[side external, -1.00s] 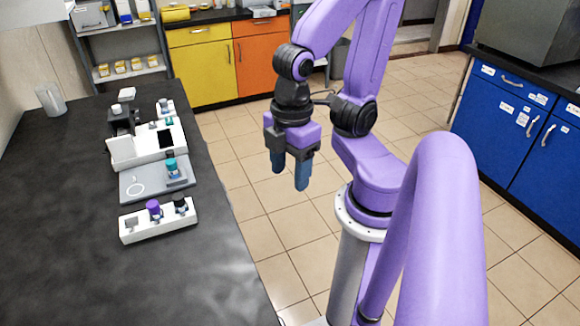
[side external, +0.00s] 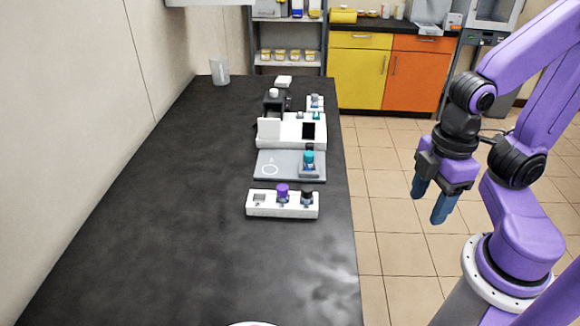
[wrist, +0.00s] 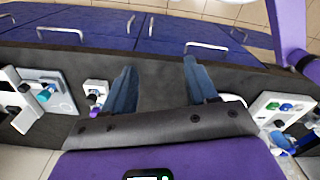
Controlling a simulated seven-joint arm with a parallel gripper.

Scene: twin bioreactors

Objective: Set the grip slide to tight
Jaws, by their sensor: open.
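My gripper (side external: 432,200) hangs over the floor to the right of the bench in the side view, fingers pointing down, open and empty. Its two blue fingers stand apart in the wrist view (wrist: 160,85). I cannot pick out a grip slide or any "tight" mark in either view. On the bench, a white holder (side external: 260,210) carries a purple-topped part (side external: 282,189) and a black-topped part (side external: 307,193). Behind it a grey plate (side external: 267,178) bears a teal-topped vessel (side external: 308,160). A white instrument (side external: 285,130) with a dark screen stands behind that. My gripper touches none of these.
Yellow (side external: 360,80) and orange (side external: 415,80) cabinets stand at the back. The wrist view shows a white panel with coloured round parts (wrist: 283,107) at right.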

